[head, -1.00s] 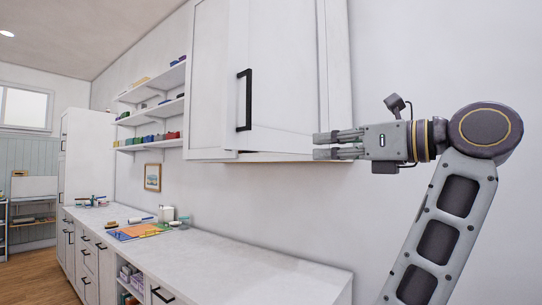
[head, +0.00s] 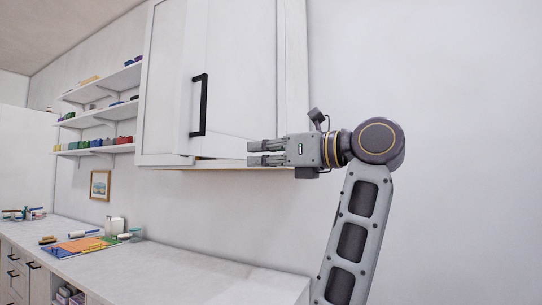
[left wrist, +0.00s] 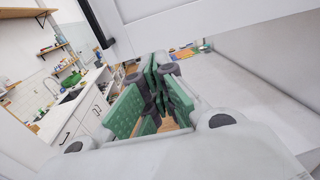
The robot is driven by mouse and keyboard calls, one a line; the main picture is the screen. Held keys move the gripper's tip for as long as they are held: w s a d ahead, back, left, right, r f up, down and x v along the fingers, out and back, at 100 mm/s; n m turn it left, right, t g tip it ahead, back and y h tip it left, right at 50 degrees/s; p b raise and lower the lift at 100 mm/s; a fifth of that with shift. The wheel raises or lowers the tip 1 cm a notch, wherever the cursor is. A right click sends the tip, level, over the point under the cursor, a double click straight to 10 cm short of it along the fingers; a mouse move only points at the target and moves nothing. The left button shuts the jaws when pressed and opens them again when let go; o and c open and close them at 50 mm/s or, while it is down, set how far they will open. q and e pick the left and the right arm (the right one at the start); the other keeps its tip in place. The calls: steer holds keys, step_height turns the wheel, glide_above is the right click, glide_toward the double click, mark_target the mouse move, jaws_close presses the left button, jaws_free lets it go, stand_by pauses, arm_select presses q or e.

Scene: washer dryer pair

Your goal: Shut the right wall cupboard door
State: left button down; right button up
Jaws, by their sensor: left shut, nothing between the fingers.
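The right wall cupboard door (head: 238,70) is white with a black bar handle (head: 200,105) near its left edge. It stands ajar, its handle side out from the cupboard (head: 295,90). My left gripper (head: 251,153) is shut and empty, its fingertips overlapping the door's lower right part in the head view. Whether they touch the door I cannot tell. In the left wrist view the green-padded fingers (left wrist: 153,100) are seen close up, below a white panel with a dark handle (left wrist: 97,22). My right gripper is not in view.
Below is a long white counter (head: 190,265) with an orange mat (head: 75,247) and small items. Open shelves (head: 100,115) with colourful things hang left of the cupboard. A small framed picture (head: 100,186) is on the wall. The wall right of the cupboard is bare.

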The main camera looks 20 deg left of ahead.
mark_target(216, 157)
arm_select(q)
steer(key=a, duration=0.3)
steer(key=w+a, duration=0.1)
steer(key=a, duration=0.3)
steer(key=shift+w+a, duration=0.2)
steer(key=shift+a, duration=0.05)
steer(key=shift+w+a+b, duration=0.15)
steer(key=shift+a+b, duration=0.15)
steer(key=shift+a, duration=0.5)
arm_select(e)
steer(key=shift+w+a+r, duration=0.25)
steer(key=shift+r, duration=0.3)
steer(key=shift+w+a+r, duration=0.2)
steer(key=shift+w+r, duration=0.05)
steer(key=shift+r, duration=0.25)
arm_select(q)
steer(key=shift+a, duration=0.15)
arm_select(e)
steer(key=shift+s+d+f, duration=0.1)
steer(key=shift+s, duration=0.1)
